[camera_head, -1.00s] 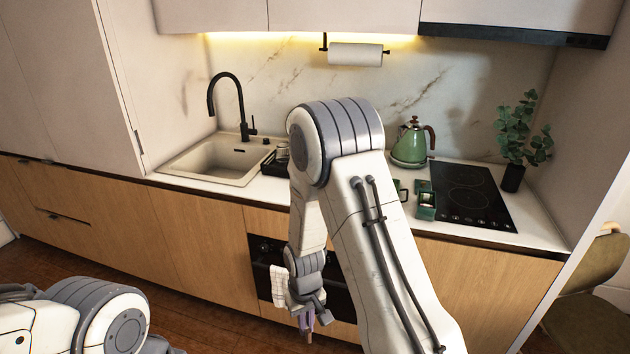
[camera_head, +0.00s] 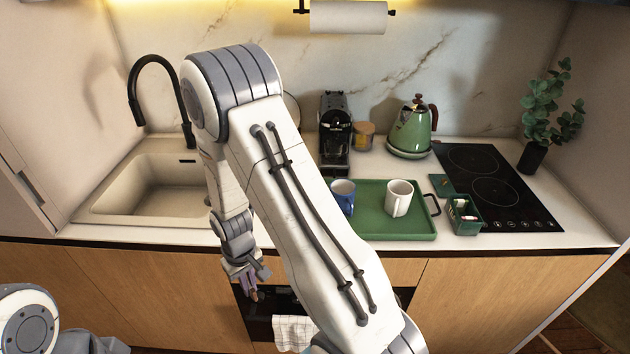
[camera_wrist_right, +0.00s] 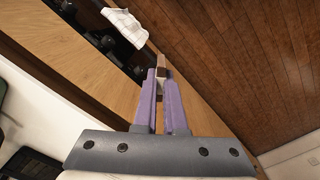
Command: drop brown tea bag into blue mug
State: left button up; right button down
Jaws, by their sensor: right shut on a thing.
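My right gripper (camera_head: 249,284) hangs in front of the counter's front edge, left of the tray and below the countertop. It also shows in the right wrist view (camera_wrist_right: 160,88), with its purple fingers shut on the small brown tea bag (camera_wrist_right: 163,66) at their tips. The blue mug (camera_head: 343,194) stands upright on the left part of the green tray (camera_head: 410,226). My right arm partly hides the tray and passes close to the mug. The gripper is well apart from the mug. My left arm shows only at the bottom left; its gripper is out of view.
A white mug (camera_head: 398,198) stands on the tray, right of the blue one. A green box (camera_head: 466,222) stands right of the tray. A coffee machine (camera_head: 335,135) and green kettle (camera_head: 411,130) stand behind. A towel (camera_head: 293,333) hangs below the counter front.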

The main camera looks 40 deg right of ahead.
aim_at(344, 202)
jog(key=i, duration=0.1)
jog(key=z, duration=1)
